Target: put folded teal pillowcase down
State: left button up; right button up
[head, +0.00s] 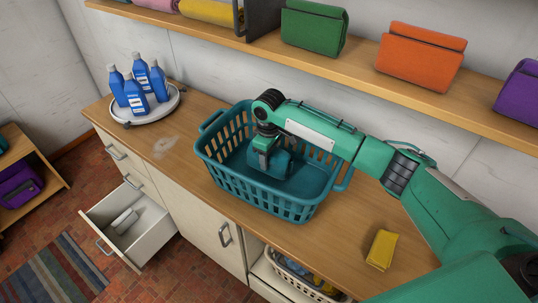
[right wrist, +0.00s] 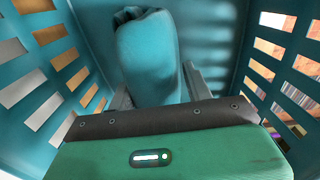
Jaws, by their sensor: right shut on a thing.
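The folded teal pillowcase (right wrist: 150,62) is between the fingers of my right gripper in the right wrist view. It also shows in the head view (head: 283,163), low inside the teal laundry basket (head: 262,207). My right gripper (head: 268,160) points down into the basket and is shut on the pillowcase. The basket walls (right wrist: 40,60) rise on both sides in the right wrist view. I cannot tell whether the pillowcase touches the basket floor. My left gripper is not in view.
The basket stands on a wooden counter (head: 200,172). A round tray (head: 167,111) with several blue bottles (head: 136,97) is at the left, a yellow folded cloth (head: 381,249) at the right. A shelf (head: 365,68) with folded cloths runs behind. A drawer (head: 140,236) stands open below.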

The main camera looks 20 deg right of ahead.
jog(key=o, duration=1.4)
jog(key=shift+f, duration=0.15)
jog(key=shift+r+b, duration=0.65)
jog(key=shift+r, duration=3.25)
